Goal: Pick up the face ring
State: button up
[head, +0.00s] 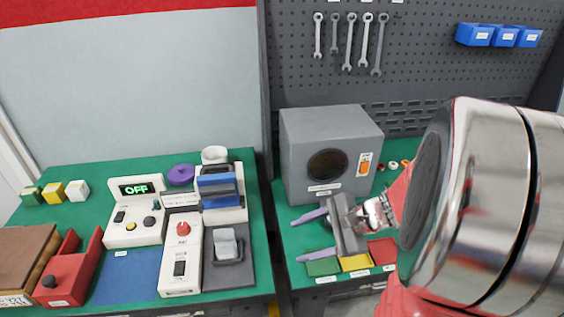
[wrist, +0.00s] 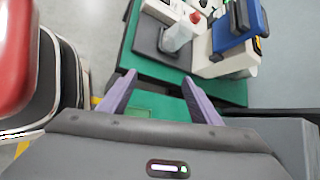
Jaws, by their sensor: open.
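My gripper (head: 296,241) is open with its two purple fingers apart, above the front left of the right bench. In the wrist view the gripper (wrist: 158,80) is empty between its fingers, with green bench top beyond them. I cannot tell for sure which thing is the face ring. My arm hides part of that bench.
The grey box (head: 303,150) stands behind my gripper. Green (head: 322,267), yellow (head: 355,263) and red (head: 383,251) trays lie at the front. The left bench holds a blue-topped device (head: 217,187), a translucent part (wrist: 180,36) on a dark stand and a red fixture (head: 70,275).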

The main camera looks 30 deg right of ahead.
jog(key=s+d+f+m+t+h, duration=0.1)
jog(key=d+f+m+t+h, duration=0.1)
jog(key=d+m, duration=0.3)
jog(key=s+d+f+m+t+h, duration=0.1)
jog(key=d+f+m+t, duration=0.1)
jog(key=d+m, duration=0.3)
jog(key=s+d+f+m+t+h, duration=0.1)
jog(key=d+m, duration=0.4)
jog(key=d, duration=0.7)
jog(key=shift+s+d+f+m+t+h, duration=0.15)
jog(key=shift+f+t+h, duration=0.3)
jog(key=shift+t, duration=0.25)
jog(key=shift+a+f+m+t+h, duration=0.15)
jog(key=shift+f+t+h, duration=0.25)
jog(key=shift+t, duration=0.3)
jog(key=shift+x, duration=4.35)
jog(key=shift+x, duration=2.6)
jog(key=shift+a, duration=0.1)
jog(key=shift+c, duration=0.5)
